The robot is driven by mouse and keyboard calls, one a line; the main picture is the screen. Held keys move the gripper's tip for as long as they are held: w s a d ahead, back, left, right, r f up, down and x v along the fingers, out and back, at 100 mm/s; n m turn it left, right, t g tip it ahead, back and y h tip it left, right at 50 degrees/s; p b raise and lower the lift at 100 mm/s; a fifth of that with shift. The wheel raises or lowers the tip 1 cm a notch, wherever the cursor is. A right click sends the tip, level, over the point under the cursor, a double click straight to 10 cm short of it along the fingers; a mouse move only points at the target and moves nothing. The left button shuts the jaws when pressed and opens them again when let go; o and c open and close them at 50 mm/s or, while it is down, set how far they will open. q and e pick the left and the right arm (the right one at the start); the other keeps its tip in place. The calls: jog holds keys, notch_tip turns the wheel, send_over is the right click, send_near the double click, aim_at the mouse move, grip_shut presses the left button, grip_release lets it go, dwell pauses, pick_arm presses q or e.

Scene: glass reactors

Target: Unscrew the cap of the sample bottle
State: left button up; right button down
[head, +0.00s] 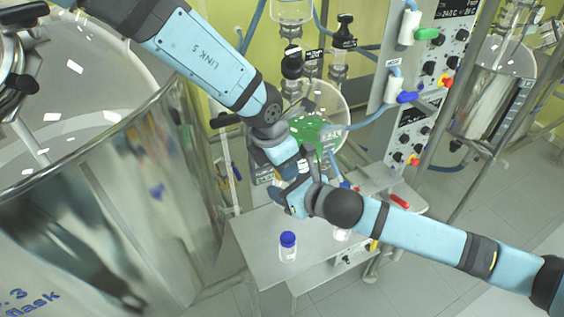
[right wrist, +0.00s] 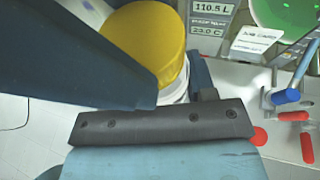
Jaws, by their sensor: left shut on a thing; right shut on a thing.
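My left gripper (head: 290,168) and right gripper (head: 297,195) meet above the small table. Both are shut, close against each other. The right wrist view shows a large yellow cap (right wrist: 148,40) with a white part (right wrist: 175,90) beneath it, between the dark blue fingers of my right gripper. I take this for the sample bottle, held up off the table and tilted in that view. I cannot tell exactly which part each gripper grips, or whether the cap is loose.
A blue-capped bottle (head: 288,247) stands on the table (head: 260,240); another bottle (head: 342,234) is partly hidden behind my right arm. A large steel vessel (head: 150,190) stands close on the left. A control panel (head: 415,130) with valves rises behind. The table's front-left part is clear.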

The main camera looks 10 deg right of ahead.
pick_arm(q)
jog(key=o, duration=1)
jog(key=shift+o, duration=0.6)
notch_tip(320, 180, up, 5)
jog(key=shift+a+r, duration=0.1)
notch_tip(320, 180, up, 6)
jog(key=a+m+g, duration=0.1)
jog(key=a+m, duration=0.2)
jog(key=x, duration=1.1)
jog(key=shift+s+d+f, duration=0.1)
jog(key=shift+d+f, duration=0.15)
jog(key=shift+d, duration=0.1)
jog(key=shift+c, duration=0.4)
